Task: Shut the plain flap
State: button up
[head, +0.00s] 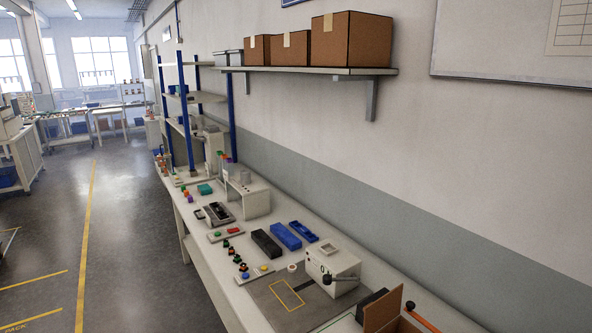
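A brown cardboard box (397,326) is at the bottom edge of the head view, cut off by the frame. One brown flap (383,309) stands upright on its left side. It looks unmarked, but I cannot tell whether it is the plain flap. The rest of the box and any other flaps are out of frame. My gripper is not in view.
An orange bar with a black knob (409,306) is beside the box. A dark block (372,303) and a white machine (333,270) stand behind it. Blue bins (285,236) and small parts line the bench along the wall. The floor at left is clear.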

aim_at(379, 313)
jog(key=j+z, duration=0.25)
jog(key=j, duration=0.4)
jog(key=k+j+z, duration=0.1)
jog(key=j+z, duration=0.15)
jog(key=j, duration=0.4)
jog(key=i+j+z, duration=0.15)
jog(key=j+z, duration=0.3)
jog(key=j, duration=0.15)
jog(key=j+z, duration=0.4)
jog(key=j, duration=0.25)
jog(key=i+j+z, duration=0.25)
jog(key=i, duration=0.15)
jog(key=i+j+z, duration=0.15)
jog(key=i+z, duration=0.15)
jog(key=i, duration=0.05)
